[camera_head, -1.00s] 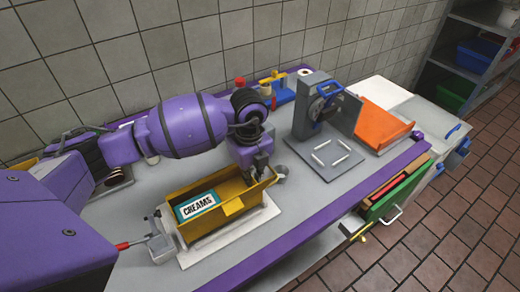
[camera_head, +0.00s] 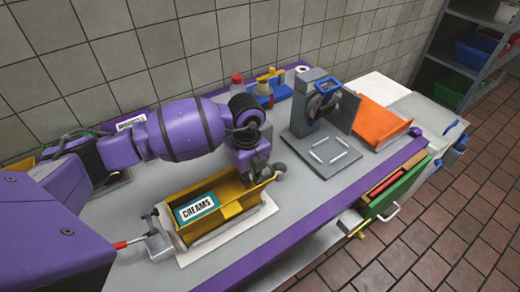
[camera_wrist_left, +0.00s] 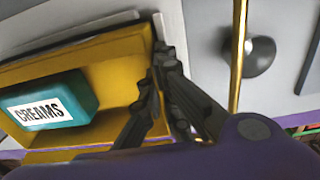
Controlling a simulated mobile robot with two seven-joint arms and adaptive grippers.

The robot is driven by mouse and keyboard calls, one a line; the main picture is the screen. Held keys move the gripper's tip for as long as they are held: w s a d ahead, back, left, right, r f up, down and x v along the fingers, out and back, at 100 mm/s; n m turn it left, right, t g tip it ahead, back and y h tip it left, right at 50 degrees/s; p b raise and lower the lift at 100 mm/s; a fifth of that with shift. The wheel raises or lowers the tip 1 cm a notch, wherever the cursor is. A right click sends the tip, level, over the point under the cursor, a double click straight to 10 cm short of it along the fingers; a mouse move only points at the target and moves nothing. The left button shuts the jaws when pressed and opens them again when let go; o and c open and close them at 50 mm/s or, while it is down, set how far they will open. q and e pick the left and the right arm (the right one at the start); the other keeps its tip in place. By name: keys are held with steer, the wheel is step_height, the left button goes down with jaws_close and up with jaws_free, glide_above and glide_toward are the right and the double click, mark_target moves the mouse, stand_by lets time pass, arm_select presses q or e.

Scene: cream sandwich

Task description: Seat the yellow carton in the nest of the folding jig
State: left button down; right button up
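The yellow carton (camera_head: 225,213) is an open trough on the pale board of the folding jig (camera_head: 266,208), at the front of the counter. A teal block marked CREAMS (camera_head: 197,207) lies in its left part; it also shows in the left wrist view (camera_wrist_left: 48,106). My left gripper (camera_head: 254,180) is at the carton's right end. In the left wrist view, its fingers (camera_wrist_left: 163,58) are close together on the edge of the carton's end wall and appear to pinch it. The carton's underside is hidden, so its fit in the nest cannot be told. My right gripper is not in view.
A metal block (camera_head: 160,245) with a red-handled lever (camera_head: 125,244) stands at the jig's left. A round grey cup (camera_head: 280,170) is close to its right end. A grey press (camera_head: 315,105) and an orange tray (camera_head: 375,122) stand farther right. A green drawer (camera_head: 400,183) juts out in front.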

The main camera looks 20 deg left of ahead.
arm_select(q)
steer(key=shift+r, duration=0.9)
steer(key=shift+f, duration=1)
stand_by(0.8)
steer(key=c, duration=1.9)
jaws_free()
steer(key=shift+o, duration=0.2)
step_height(320, 180, up, 12)
steer(key=shift+r, duration=0.15)
steer(key=shift+w+d, duration=0.1)
steer(key=shift+d, duration=0.05)
